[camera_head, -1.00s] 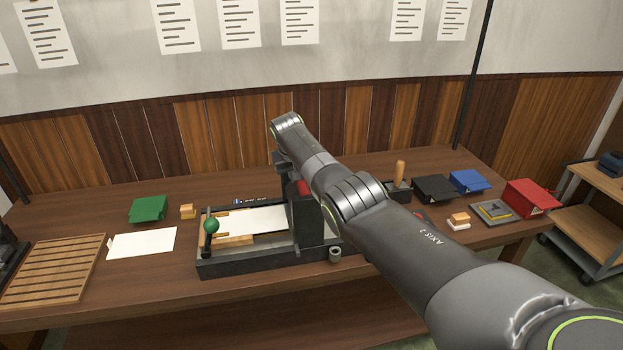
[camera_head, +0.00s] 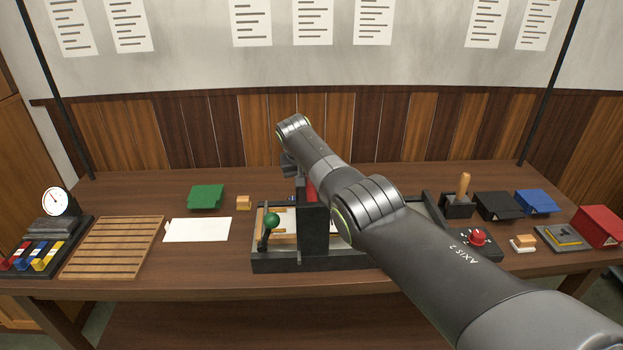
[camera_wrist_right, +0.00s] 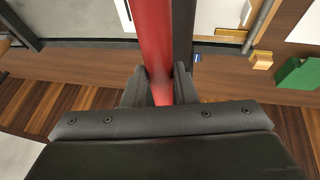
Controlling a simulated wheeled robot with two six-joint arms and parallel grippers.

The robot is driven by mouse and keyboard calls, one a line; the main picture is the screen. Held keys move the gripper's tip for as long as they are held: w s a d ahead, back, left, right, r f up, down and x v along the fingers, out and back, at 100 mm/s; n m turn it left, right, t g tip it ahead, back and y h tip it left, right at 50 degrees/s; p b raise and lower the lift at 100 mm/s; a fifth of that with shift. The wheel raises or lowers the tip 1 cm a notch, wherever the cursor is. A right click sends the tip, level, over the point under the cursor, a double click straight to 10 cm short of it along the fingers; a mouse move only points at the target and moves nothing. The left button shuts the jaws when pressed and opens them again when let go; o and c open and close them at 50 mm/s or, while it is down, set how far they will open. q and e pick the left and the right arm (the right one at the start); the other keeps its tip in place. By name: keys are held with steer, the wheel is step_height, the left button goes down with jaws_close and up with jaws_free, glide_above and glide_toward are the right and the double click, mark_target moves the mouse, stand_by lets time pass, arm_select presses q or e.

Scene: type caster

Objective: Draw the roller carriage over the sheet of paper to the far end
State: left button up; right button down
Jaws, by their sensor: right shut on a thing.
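The roller carriage (camera_head: 313,235) is a dark upright frame with a red bar (camera_head: 311,188) along its top. It straddles a long dark bed (camera_head: 285,264), near the left end where a lever with a green knob (camera_head: 272,220) stands. The white sheet of paper (camera_head: 285,222) lies on the bed and shows on both sides of the carriage. My right gripper (camera_head: 291,168) reaches over from behind the carriage, and in the right wrist view its fingers (camera_wrist_right: 159,80) are shut around the red bar (camera_wrist_right: 156,35). The arm hides part of the bed's right half. My left gripper is not in view.
Left of the bed are a loose white sheet (camera_head: 198,230), a slatted wooden rack (camera_head: 112,246), a green box (camera_head: 206,196) and an orange block (camera_head: 243,202). Right of it are a red button box (camera_head: 478,238), a wooden-handled stamp (camera_head: 463,190) and coloured boxes (camera_head: 499,205).

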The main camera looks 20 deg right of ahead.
steer(key=shift+a, duration=0.15)
steer(key=c, duration=1.5)
jaws_free()
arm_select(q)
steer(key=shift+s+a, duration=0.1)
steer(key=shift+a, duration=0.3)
arm_select(e)
steer(key=o, duration=0.3)
steer(key=shift+a, duration=0.2)
steer(key=shift+o, duration=0.2)
steer(key=shift+d, duration=0.1)
steer(key=shift+r, duration=0.15)
steer(key=shift+p+v, duration=0.35)
steer(key=shift+v, duration=0.7)
arm_select(q)
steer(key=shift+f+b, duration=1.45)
steer(key=shift+b, duration=0.35)
arm_select(e)
steer(key=v, duration=1.5)
steer(key=shift+s, duration=0.1)
